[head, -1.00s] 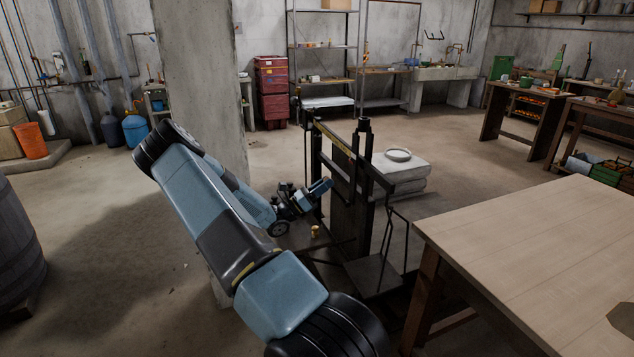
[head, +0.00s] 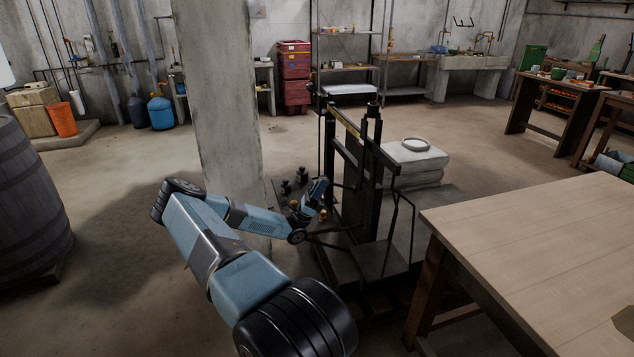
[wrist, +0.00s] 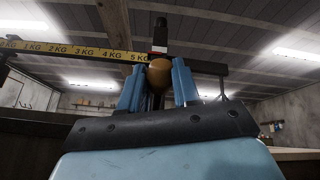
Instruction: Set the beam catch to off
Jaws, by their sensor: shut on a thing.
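The beam scale has a dark upright frame (head: 369,175) with a yellow beam (head: 345,121). In the wrist view the beam (wrist: 75,52) shows kilogram marks and crosses at the upper left. My gripper (wrist: 158,85) is shut on a round brass-coloured knob (wrist: 159,76), with one blue finger on each side. A dark upright piece with a red and white band (wrist: 159,36) stands above the knob; I cannot tell if they are joined. In the head view my gripper (head: 319,189) is at the left of the frame, below the beam. The catch's setting cannot be read.
Several dark weights (head: 286,188) stand left of my gripper. A concrete pillar (head: 216,120) is behind my arm. A wooden table (head: 540,235) is close on the right. White sacks (head: 416,163) lie behind the scale. Open floor lies to the left.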

